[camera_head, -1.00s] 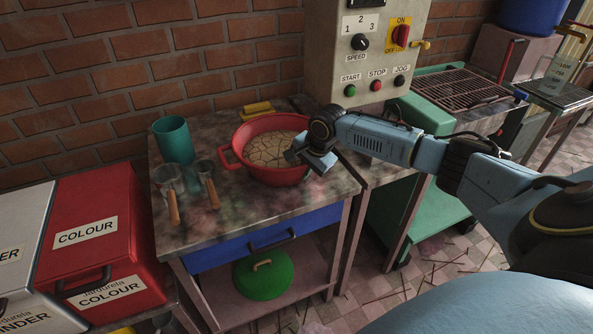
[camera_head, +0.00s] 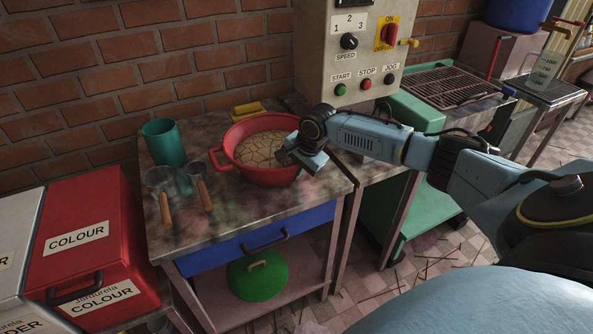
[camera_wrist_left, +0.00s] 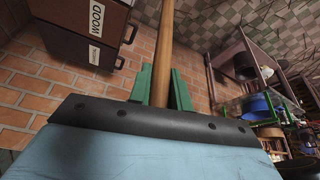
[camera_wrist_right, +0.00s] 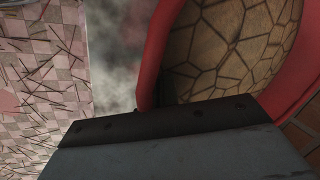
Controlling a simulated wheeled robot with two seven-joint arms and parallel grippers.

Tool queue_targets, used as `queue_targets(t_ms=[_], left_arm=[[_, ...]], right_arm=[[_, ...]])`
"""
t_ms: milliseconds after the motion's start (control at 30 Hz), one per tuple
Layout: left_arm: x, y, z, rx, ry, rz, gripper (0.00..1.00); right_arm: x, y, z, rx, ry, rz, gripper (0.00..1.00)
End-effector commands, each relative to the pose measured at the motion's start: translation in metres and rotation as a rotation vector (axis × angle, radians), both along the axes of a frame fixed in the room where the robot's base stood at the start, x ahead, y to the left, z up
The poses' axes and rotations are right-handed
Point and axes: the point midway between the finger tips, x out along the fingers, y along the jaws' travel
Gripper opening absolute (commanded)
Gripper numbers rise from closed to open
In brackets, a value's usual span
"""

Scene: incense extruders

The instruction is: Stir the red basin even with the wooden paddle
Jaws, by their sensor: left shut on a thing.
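The red basin (camera_head: 262,174) stands on the stained worktable (camera_head: 235,215), filled with a brown mass split by dark cracks. It also shows close up in the right wrist view (camera_wrist_right: 158,50). My right gripper (camera_head: 300,160) is at the basin's right rim. My left gripper (camera_wrist_left: 162,85) is outside the head view. In the left wrist view its green fingers are shut on a wooden shaft, the wooden paddle (camera_wrist_left: 164,45). The paddle's far end is out of frame.
Left of the basin stand a teal cup (camera_head: 164,142) and two wooden-handled tools (camera_head: 203,188). A yellow object (camera_head: 248,108) lies behind the basin. A control box (camera_head: 352,60) stands at the back right.

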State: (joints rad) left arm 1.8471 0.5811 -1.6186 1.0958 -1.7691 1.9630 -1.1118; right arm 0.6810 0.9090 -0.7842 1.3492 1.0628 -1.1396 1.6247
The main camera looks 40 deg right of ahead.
Motion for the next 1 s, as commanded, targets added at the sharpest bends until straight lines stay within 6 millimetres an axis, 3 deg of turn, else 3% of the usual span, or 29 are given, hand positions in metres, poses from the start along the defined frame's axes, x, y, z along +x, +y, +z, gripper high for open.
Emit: queue_targets(t_ms=[200,400,600,800,1000], left_arm=[[0.0,0.0,0.0003,0.0,-0.001,0.0,0.0],[0.0,0.0,0.0003,0.0,-0.001,0.0,0.0],[0.0,0.0,0.0003,0.0,-0.001,0.0,0.0],[0.0,0.0,0.0003,0.0,-0.001,0.0,0.0],[0.0,0.0,0.0003,0.0,-0.001,0.0,0.0]], right_arm=[[0.0001,0.0,0.0001,0.0,0.0,0.0,0.0],[0.0001,0.0,0.0001,0.0,0.0,0.0,0.26],[0.0001,0.0,0.0001,0.0,0.0,0.0,0.28],[0.0001,0.0,0.0,0.0,0.0,0.0,0.5],[0.0001,0.0,0.0001,0.0,0.0,0.0,0.5]])
